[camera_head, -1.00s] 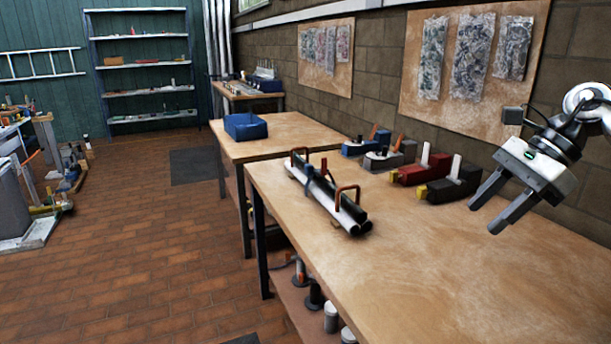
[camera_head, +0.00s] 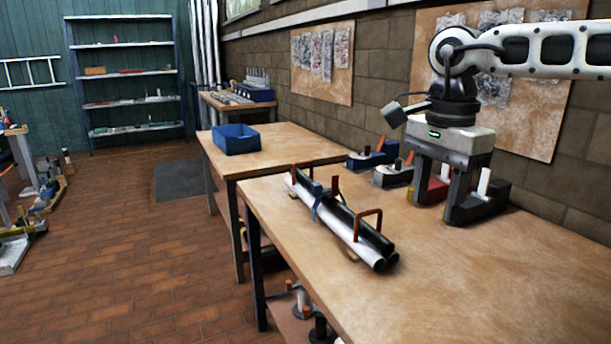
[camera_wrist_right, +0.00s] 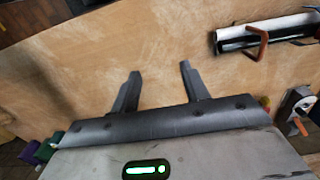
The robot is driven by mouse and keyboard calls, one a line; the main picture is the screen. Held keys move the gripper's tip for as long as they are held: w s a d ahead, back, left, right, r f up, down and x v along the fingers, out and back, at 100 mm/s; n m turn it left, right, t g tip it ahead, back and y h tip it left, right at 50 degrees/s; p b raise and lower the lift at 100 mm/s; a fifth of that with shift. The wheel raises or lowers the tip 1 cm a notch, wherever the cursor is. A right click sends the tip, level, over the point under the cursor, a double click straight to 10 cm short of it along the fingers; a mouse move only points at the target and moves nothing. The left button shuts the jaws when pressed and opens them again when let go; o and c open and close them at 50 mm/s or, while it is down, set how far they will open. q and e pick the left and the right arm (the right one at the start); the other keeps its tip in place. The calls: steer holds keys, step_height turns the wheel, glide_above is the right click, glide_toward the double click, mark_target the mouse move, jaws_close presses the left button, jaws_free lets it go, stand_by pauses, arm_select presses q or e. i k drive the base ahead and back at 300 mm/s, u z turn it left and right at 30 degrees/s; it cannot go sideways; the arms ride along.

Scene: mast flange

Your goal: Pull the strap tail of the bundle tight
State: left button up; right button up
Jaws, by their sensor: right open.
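The bundle (camera_head: 345,226) of black and white tubes lies lengthwise on the near workbench, between upright orange-brown hoops. A blue strap (camera_head: 317,205) goes around its far half; I cannot make out its tail clearly. My right gripper (camera_head: 438,211) is open and empty, pointing down to the right of the bundle and apart from it. In the right wrist view its two fingers (camera_wrist_right: 159,70) are spread over bare bench top. My left gripper is out of view.
Blue, grey, red and black tool-like blocks (camera_head: 392,175) stand along the back of the bench (camera_head: 470,285), some partly behind my right gripper. A blue bin (camera_head: 236,139) sits on the farther table. The bench front right is clear.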

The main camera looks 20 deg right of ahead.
mark_target(317, 190)
steer(key=i, duration=1.4)
